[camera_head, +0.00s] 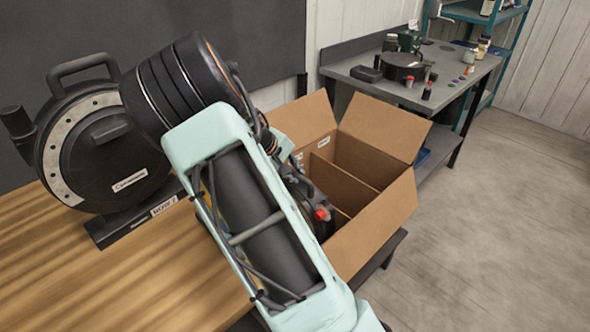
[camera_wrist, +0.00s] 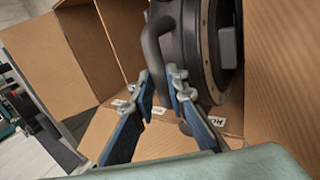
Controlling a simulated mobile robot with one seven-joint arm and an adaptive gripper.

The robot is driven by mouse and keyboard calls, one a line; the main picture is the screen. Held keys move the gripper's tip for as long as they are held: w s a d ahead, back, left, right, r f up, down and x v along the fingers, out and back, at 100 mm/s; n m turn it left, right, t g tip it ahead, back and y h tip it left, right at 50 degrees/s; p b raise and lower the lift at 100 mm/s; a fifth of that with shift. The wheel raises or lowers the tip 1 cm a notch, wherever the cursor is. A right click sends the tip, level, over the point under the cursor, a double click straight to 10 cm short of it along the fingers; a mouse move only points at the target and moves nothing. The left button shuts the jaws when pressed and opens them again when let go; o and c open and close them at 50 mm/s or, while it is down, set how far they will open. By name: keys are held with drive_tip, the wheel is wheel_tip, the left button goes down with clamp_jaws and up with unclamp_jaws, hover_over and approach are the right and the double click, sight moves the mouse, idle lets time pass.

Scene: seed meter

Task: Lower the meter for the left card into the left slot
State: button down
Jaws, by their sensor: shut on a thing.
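In the wrist view my gripper (camera_wrist: 163,90) is shut on the curved handle (camera_wrist: 152,50) of a dark round meter (camera_wrist: 190,45). The meter sits between cardboard faces; its lower end is hidden, so I cannot tell whether it touches the bottom. In the head view my arm hides my gripper and most of the meter.
Another round black meter (camera_head: 105,150) with a top handle stands on a dark base on the wooden table (camera_head: 100,285). The carton's flaps (camera_head: 384,127) stand open. A grey workbench (camera_head: 447,95) with small items stands behind; floor at right is clear.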

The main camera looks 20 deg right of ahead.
wheel_tip(320, 180, down, 12)
drive_tip(key=b, duration=0.8)
drive_tip(key=shift+f, duration=0.25)
drive_tip(key=shift+f+b, duration=0.35)
drive_tip(key=shift+f, duration=0.2)
idle(0.5)
drive_tip(key=c, duration=1.8)
unclamp_jaws()
drive_tip(key=shift+f, duration=0.1)
wheel_tip(320, 180, up, 12)
drive_tip(key=p, duration=0.8)
drive_tip(key=shift+s, duration=0.1)
